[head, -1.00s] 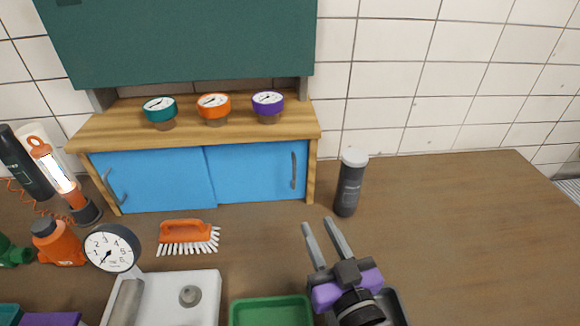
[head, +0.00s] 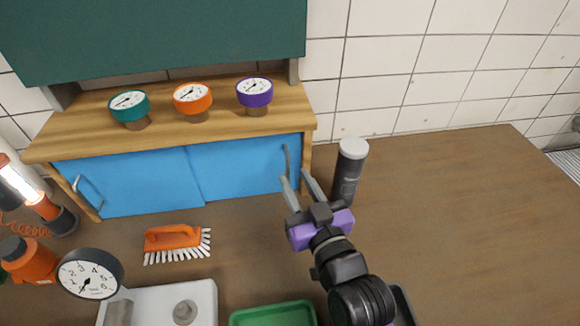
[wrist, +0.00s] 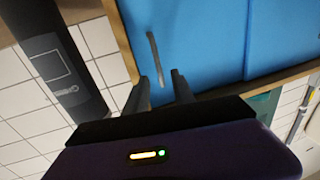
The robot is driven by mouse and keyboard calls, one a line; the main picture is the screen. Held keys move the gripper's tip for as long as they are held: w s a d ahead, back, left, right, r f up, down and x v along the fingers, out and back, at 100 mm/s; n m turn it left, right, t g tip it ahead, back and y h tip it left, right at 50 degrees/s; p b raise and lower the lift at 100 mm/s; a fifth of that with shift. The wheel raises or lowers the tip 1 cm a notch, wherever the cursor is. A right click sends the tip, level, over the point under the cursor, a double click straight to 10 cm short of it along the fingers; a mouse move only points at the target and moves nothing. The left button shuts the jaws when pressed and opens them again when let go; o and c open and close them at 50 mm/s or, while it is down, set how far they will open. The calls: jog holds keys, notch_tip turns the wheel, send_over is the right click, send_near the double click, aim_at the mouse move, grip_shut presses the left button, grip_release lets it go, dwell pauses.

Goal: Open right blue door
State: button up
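The right blue door (head: 245,168) is a sliding panel at the front of the wooden cabinet, with a grey vertical handle (head: 287,162) near its right edge. The left blue door (head: 135,182) stands beside it, with its own handle at the far left. The right door looks shut. My gripper (head: 301,184) is open, its two fingers pointing at the cabinet just below the right door's handle. Whether a finger touches the door cannot be told.
A dark bottle with a grey lid (head: 349,170) stands right of the cabinet, close to my gripper. An orange brush (head: 174,240), a gauge (head: 90,274) and a green tray (head: 272,314) are in front. Three gauges sit on the cabinet top (head: 215,120). The table's right side is clear.

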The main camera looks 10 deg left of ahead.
aim_at(289, 168)
jog(key=shift+x, duration=1.8)
grip_shut()
